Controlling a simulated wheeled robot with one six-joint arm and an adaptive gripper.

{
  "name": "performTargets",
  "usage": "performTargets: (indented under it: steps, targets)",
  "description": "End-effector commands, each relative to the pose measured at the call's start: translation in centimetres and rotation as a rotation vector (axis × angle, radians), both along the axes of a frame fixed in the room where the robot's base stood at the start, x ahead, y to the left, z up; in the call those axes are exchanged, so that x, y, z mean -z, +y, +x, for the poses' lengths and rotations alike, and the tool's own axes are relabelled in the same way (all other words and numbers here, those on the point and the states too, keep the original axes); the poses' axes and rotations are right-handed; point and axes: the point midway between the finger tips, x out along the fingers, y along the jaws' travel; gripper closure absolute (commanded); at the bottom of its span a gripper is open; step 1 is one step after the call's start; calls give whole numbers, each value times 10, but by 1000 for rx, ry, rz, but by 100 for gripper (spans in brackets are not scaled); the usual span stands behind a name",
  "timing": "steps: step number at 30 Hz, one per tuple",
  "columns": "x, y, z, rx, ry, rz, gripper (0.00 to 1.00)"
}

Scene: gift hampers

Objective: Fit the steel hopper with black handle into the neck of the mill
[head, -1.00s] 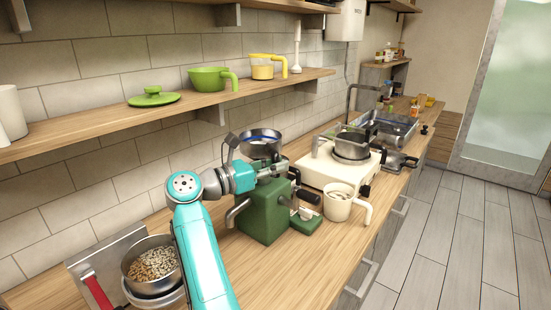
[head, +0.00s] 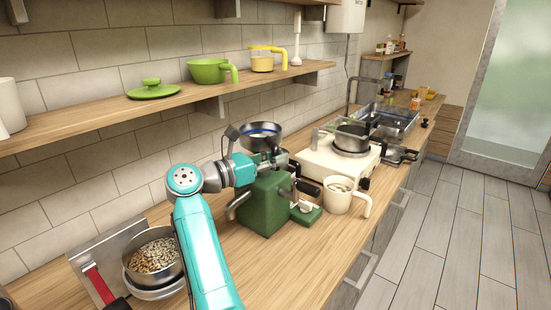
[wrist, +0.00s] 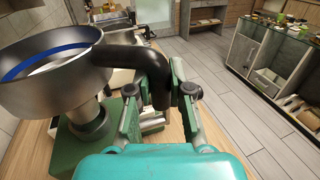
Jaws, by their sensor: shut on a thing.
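The steel hopper (head: 268,145) is a wide metal bowl with a blue band inside, and it sits over the green mill (head: 262,210) in the head view. In the wrist view the hopper (wrist: 60,85) fills the left side, with its black handle (wrist: 128,56) curving right and down. My gripper (wrist: 160,104) is shut on that handle. The hopper's stem points down at the dark neck (wrist: 90,122) of the mill. I cannot tell whether the stem is inside the neck or just above it. In the head view my arm partly hides the mill.
A cream mug (head: 337,200) stands just right of the mill, and a white stove (head: 318,172) with a pot is behind it. A pan of seeds (head: 152,256) is at the lower left. A shelf (head: 85,128) runs along the wall.

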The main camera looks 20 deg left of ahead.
Motion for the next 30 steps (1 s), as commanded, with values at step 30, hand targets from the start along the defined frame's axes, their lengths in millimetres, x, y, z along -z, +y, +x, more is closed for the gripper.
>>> performTargets:
  steps: [30]
  targets:
    - [10,0,0,0,-1,0,100]
